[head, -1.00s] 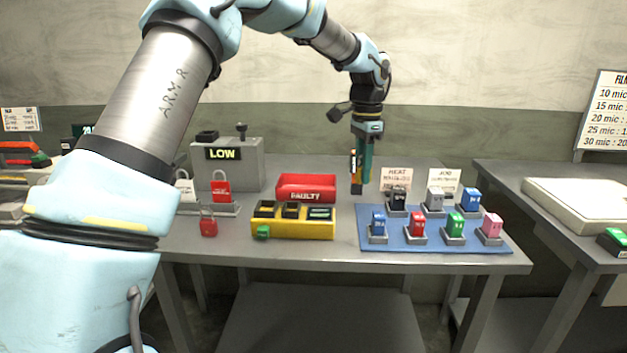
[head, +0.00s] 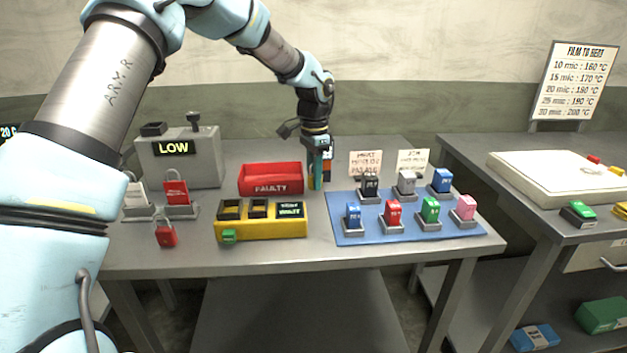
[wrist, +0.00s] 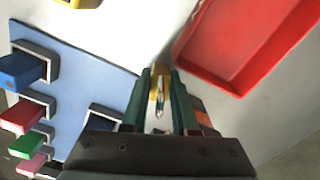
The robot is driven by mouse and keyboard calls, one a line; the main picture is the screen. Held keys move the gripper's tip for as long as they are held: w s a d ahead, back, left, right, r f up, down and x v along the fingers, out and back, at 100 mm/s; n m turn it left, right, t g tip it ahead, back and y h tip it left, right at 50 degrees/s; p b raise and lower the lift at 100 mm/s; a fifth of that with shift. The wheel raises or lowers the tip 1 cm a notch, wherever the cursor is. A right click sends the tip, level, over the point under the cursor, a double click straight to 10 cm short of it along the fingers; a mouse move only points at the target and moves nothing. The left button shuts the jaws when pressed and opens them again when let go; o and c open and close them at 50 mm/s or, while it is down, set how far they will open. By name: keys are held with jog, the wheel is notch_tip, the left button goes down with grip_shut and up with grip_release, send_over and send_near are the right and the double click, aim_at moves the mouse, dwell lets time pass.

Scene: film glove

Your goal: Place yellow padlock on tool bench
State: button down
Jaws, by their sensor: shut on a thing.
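My gripper (head: 317,186) is low over the middle bench (head: 290,252), between the red FAULTY bin and the blue mat. In the wrist view my gripper (wrist: 158,92) is shut on a small yellow thing (wrist: 155,80) with a silvery metal part, which I take for the yellow padlock. It is mostly hidden by the fingers. In the head view only a sliver of yellow shows beside the fingers, and I cannot tell whether it touches the bench top. No sign in view names a tool bench.
The red bin (head: 271,189) and a yellow slotted tray (head: 290,225) stand left of my gripper. A blue mat (head: 345,230) with several coloured blocks lies to the right. Red locks (head: 165,234) and a grey LOW box (head: 195,165) are further left. Another bench (head: 470,160) stands right.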

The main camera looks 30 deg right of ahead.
jog(key=shift+f, duration=0.8)
jog(key=shift+f, duration=0.1)
jog(key=c, duration=0.7)
grip_release()
notch_tip(320, 180, up, 12)
jog(key=shift+r+b, duration=0.1)
jog(key=shift+b, duration=0.9)
